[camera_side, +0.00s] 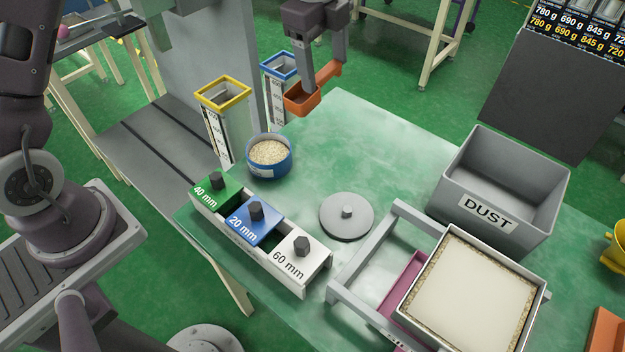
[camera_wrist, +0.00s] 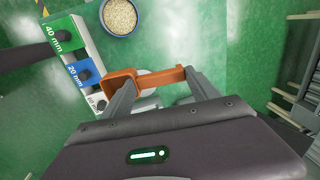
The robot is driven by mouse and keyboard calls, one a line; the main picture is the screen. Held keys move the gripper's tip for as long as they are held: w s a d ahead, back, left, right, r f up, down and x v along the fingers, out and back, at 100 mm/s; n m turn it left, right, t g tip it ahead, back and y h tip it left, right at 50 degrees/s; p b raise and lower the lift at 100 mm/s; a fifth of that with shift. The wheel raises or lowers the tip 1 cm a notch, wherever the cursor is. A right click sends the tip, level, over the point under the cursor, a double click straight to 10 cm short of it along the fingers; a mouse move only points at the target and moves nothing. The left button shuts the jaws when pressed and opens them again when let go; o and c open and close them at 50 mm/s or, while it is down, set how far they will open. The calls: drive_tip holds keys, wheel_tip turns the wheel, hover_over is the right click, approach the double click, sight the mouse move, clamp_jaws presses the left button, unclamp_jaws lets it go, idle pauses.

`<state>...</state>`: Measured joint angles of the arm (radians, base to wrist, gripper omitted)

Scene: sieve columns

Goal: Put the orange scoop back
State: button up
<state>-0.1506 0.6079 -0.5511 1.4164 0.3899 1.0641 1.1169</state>
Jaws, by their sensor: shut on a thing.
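My gripper (camera_side: 322,80) is shut on the orange scoop (camera_side: 303,101) and holds it in the air above the far edge of the green table, near the two columns. The scoop's cup hangs to the left and its handle reaches to the upper right. In the wrist view the scoop (camera_wrist: 124,82) lies across the fingers of my gripper (camera_wrist: 160,95). The inside of the scoop's cup shows no clear contents. A blue bowl (camera_side: 269,163) of pale grains stands on the table below and to the left; its grains also show in the wrist view (camera_wrist: 120,16).
A yellow-rimmed column (camera_side: 223,92) and a blue-rimmed column (camera_side: 280,66) stand behind the bowl. Labelled blocks (camera_side: 256,224) sit in a rack in front. A grey lid (camera_side: 346,217), a sieve frame (camera_side: 362,279) and a DUST bin (camera_side: 497,196) stand to the right. The table's far middle is clear.

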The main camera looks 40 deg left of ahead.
drive_tip(key=shift+g, duration=0.9)
wheel_tip(320, 180, down, 26)
drive_tip(key=shift+a+r, duration=0.15)
drive_tip(key=shift+r, duration=0.1)
drive_tip(key=o, duration=1.6)
